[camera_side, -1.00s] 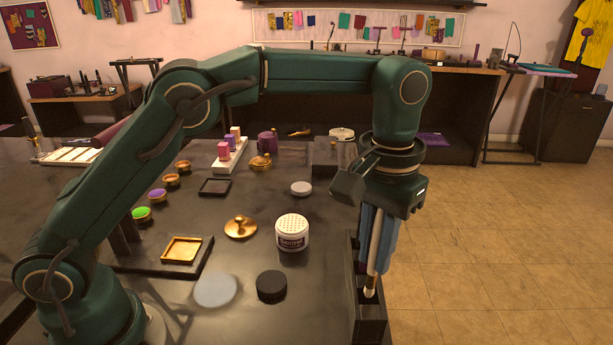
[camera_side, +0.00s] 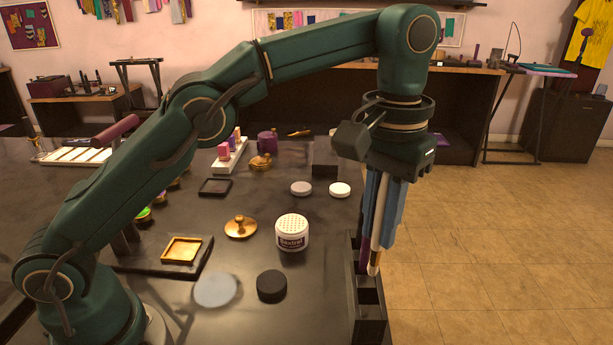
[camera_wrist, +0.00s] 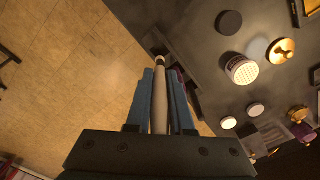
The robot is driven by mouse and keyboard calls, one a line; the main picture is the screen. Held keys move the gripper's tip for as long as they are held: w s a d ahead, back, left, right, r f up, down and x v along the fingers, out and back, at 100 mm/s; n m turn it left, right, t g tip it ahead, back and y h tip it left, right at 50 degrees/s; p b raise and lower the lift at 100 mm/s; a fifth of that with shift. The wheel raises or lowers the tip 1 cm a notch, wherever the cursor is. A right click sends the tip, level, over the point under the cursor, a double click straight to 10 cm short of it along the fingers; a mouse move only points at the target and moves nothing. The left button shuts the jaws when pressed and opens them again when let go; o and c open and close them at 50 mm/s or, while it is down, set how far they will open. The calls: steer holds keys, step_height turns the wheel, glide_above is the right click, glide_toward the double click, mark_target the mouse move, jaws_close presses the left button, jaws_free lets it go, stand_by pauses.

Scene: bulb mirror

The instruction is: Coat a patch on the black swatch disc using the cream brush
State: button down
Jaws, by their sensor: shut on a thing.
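My gripper (camera_side: 384,238) is shut on the cream brush (camera_side: 377,222), which hangs nearly upright with its tip pointing down, above the rear of the dark brush holder (camera_side: 369,318). In the wrist view the cream brush (camera_wrist: 159,100) lies between the blue fingers (camera_wrist: 160,88) and its tip is near the holder. The tip looks clear of the slots, though the exact gap is hard to tell. The black swatch disc (camera_side: 271,285) lies flat on the table, left of the holder; it also shows in the wrist view (camera_wrist: 229,22).
A purple-handled tool (camera_side: 364,256) stands in the holder close behind the brush. A white jar with a perforated top (camera_side: 292,232), a pale grey-blue disc (camera_side: 215,289) and a brass knobbed lid (camera_side: 240,227) surround the black disc. The table between holder and disc is clear.

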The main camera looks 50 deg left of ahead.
stand_by(0.4)
steer(key=s+a+r+h, duration=0.1)
steer(key=s+a+r, duration=0.1)
steer(key=a, duration=0.7)
steer(key=s+a+r+h, duration=0.1)
steer(key=s+a+r, duration=0.1)
steer(key=a, duration=0.6)
steer(key=w+a+f+t+h, duration=0.1)
steer(key=w+a+f+h, duration=0.15)
steer(key=w+a, duration=0.4)
step_height(320, 180, down, 6)
steer(key=shift+a+f+y, duration=0.15)
steer(key=shift+a+y, duration=0.2)
steer(key=shift+a, duration=0.1)
steer(key=shift+f, duration=0.75)
stand_by(1.8)
step_height(320, 180, up, 7)
stand_by(0.9)
